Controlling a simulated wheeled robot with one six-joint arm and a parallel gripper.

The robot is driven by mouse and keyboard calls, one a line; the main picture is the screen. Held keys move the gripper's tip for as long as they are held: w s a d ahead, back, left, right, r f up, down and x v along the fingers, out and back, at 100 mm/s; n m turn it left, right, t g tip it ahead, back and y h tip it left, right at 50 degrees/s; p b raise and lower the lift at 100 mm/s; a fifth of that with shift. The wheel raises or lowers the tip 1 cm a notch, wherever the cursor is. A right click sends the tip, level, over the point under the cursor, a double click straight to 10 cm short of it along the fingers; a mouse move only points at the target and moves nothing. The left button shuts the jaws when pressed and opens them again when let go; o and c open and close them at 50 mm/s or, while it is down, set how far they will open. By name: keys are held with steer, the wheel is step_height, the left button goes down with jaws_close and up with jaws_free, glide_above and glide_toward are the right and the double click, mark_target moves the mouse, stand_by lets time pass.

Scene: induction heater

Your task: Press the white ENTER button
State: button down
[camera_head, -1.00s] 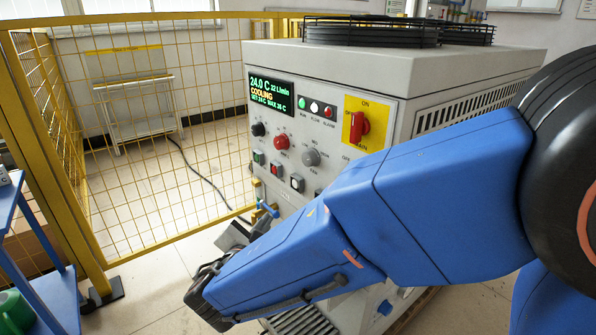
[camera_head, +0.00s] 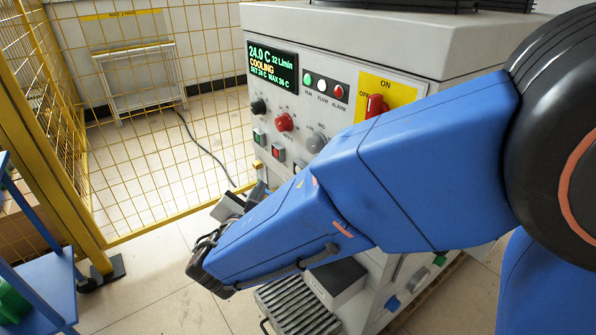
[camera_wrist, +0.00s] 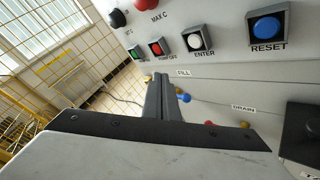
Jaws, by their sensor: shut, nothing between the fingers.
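The white ENTER button (camera_wrist: 194,41) sits in a dark square frame on the grey panel in the wrist view, above its ENTER label. A red button (camera_wrist: 156,48) is to its left and a blue RESET button (camera_wrist: 266,28) to its right. My gripper (camera_wrist: 162,80) is shut and empty, its fingertips below and left of the ENTER button and apart from it in the picture. In the head view my blue arm hides the ENTER button, while the red button (camera_head: 278,154) and green button (camera_head: 258,136) still show. My fingers are largely hidden there.
The grey machine (camera_head: 400,42) carries a display (camera_head: 273,68), knobs and a red switch (camera_head: 376,105). Blue and red valve handles stick out below the panel in the wrist view. A yellow mesh fence (camera_head: 150,130) stands at left, beside a blue shelf (camera_head: 40,285).

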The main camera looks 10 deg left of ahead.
steer(key=w+d, duration=0.5)
steer(key=w, duration=0.1)
steer(key=shift+d, duration=0.2)
steer(key=shift+w+d, duration=0.55)
steer(key=shift+w, duration=0.25)
stand_by(3.2)
steer(key=shift+s, duration=0.1)
steer(key=shift+s+a, duration=0.55)
steer(key=shift+s, duration=0.05)
steer(key=shift+s+a, duration=1.6)
steer(key=shift+s, duration=0.3)
steer(key=shift+a, duration=0.1)
steer(key=s+a, duration=0.7)
steer(key=s, duration=0.1)
steer(key=shift+s, duration=0.2)
